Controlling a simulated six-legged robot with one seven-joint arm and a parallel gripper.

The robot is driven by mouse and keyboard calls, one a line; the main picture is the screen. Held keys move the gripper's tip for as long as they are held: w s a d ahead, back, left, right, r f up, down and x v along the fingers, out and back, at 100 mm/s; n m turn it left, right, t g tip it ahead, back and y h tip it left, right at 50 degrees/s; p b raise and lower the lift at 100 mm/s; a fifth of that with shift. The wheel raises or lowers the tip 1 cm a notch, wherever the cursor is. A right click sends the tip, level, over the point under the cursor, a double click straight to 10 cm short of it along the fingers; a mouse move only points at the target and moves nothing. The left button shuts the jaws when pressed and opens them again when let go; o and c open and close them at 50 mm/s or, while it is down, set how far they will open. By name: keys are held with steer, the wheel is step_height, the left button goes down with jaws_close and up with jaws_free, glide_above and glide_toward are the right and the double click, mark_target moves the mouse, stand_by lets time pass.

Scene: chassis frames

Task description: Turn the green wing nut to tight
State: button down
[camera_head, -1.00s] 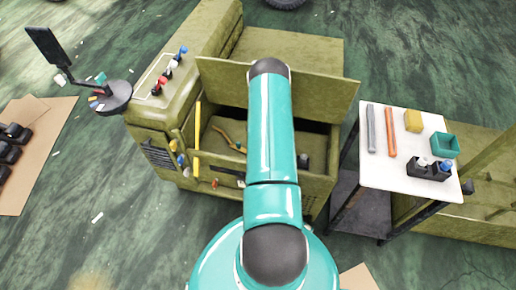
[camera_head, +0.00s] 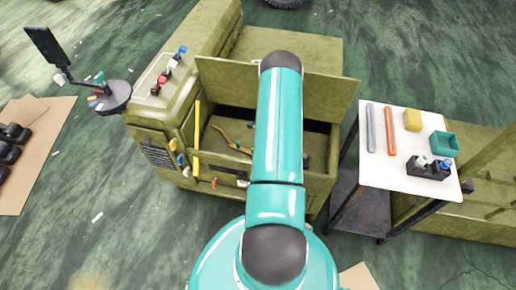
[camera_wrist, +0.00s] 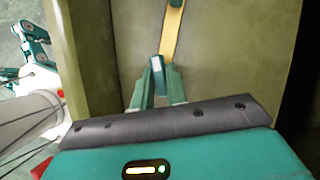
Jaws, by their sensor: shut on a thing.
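In the wrist view my gripper (camera_wrist: 157,88) is shut, with its two teal fingers on a small blue-green piece (camera_wrist: 157,73) that looks like the green wing nut. Its wings and angle are too small and blurred to read. A yellow strap-like bar (camera_wrist: 173,30) runs from just beyond the fingertips to the top edge. My arm hides my gripper there.
The bay's raised olive panel (camera_head: 330,85) stands behind my arm. A white-topped stand (camera_head: 400,175) at the right holds bars, a yellow block, a green tray and a black holder. Colored knobs (camera_head: 173,145) and a yellow upright bar (camera_head: 197,140) are at the left.

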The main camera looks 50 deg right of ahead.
steer(key=c, duration=1.4)
jaws_free()
steer(key=shift+r, duration=0.15)
steer(key=v, duration=1.3)
steer(key=shift+s+r, duration=0.15)
steer(key=shift+r, duration=0.1)
steer(key=shift+r, duration=0.1)
